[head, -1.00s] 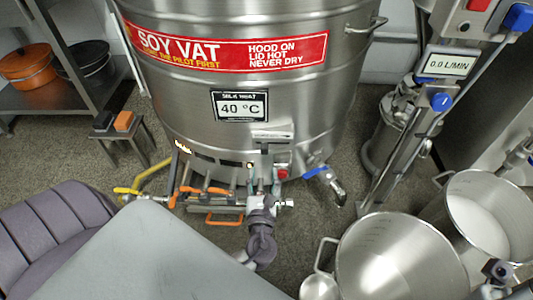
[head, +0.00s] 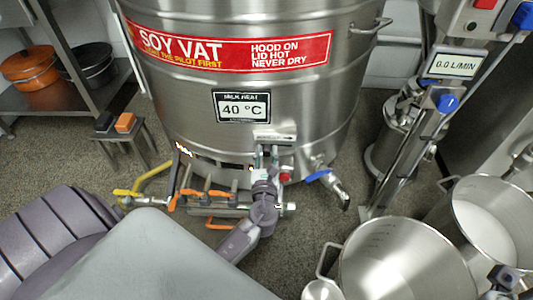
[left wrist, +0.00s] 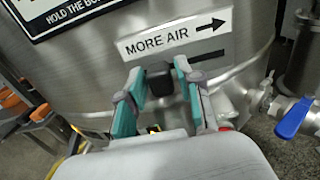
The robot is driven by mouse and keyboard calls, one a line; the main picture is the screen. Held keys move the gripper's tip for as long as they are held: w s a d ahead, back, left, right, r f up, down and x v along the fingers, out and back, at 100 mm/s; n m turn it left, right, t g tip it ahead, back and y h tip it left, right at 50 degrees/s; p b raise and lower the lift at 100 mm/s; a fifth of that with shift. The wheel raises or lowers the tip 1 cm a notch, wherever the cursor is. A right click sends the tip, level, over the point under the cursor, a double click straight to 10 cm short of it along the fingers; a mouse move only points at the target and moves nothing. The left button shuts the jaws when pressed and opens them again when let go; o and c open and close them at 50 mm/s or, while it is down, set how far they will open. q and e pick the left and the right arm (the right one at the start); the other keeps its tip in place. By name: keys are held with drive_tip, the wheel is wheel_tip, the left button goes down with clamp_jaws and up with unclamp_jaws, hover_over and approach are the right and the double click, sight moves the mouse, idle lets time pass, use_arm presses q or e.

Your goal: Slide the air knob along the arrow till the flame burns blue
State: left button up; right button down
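The black air knob (left wrist: 160,80) stands out from the steel vat wall at the left end of a dark slot (left wrist: 208,56), under a "MORE AIR" label (left wrist: 174,37) whose arrow points right. My left gripper (head: 267,152) is up at the vat's lower front. In the left wrist view its teal fingertips (left wrist: 158,72) are on either side of the knob, with what look like small gaps, so it seems open around it. Small yellow glints of flame (head: 250,164) show low on the vat; the flame is mostly hidden.
Orange-handled gas valves (head: 205,194) and a pipe sit low at the left. A blue-handled tap (head: 322,176) is close on the right. A big steel pot (head: 395,260) stands at the lower right. A small stand (head: 120,128) is at the left.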

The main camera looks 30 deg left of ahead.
sight(282, 145)
use_arm(q)
clamp_jaws()
drive_tip(key=w+d, duration=0.2)
drive_tip(key=d, duration=0.1)
drive_tip(key=shift+d, duration=0.25)
drive_tip(key=shift+w+d, duration=0.25)
drive_tip(key=shift+d, duration=0.05)
drive_tip(key=shift+o, duration=2.2)
unclamp_jaws()
drive_tip(key=shift+s+a, duration=0.1)
drive_tip(key=v, duration=1.2)
drive_tip(key=shift+s, duration=0.1)
